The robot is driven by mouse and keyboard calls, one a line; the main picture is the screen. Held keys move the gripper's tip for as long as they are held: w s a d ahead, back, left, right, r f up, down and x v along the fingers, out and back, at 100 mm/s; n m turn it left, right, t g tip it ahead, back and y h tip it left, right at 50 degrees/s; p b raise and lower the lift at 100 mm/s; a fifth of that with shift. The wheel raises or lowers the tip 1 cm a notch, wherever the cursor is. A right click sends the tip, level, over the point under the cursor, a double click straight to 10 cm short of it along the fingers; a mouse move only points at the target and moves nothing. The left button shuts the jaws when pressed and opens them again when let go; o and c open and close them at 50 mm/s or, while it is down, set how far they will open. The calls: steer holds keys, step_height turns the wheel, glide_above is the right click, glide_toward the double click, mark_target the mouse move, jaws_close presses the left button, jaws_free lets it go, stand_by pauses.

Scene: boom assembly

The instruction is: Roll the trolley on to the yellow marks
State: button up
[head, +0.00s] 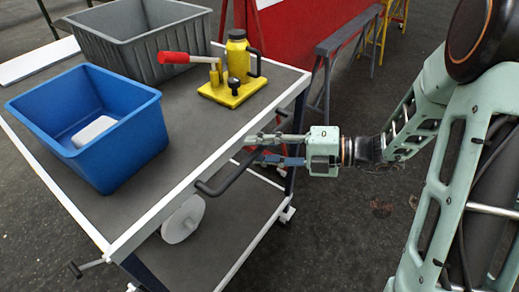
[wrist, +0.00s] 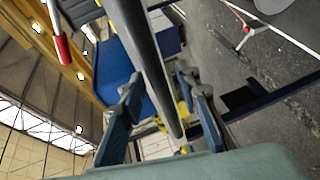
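The trolley (head: 200,140) has a dark grey top with white edges, a lower shelf and small castors. A dark bar handle (head: 228,180) stands out along its near right side. My gripper (head: 262,149) is at the far end of this handle, its two fingers apart. In the wrist view the dark handle (wrist: 148,60) runs between the spread fingers of my gripper (wrist: 165,100); I see no clear grip on it. I cannot make out any yellow floor marks in the head view.
On the trolley top stand a blue bin (head: 130,140) holding a white object, a grey bin (head: 150,55) and a yellow jack (head: 236,75) with a red handle. A white disc (head: 183,218) is below. A grey trestle (head: 345,42) and red panel (head: 300,30) stand behind. Floor at right is partly clear.

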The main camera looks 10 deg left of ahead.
jaws_close()
stand_by(0.5)
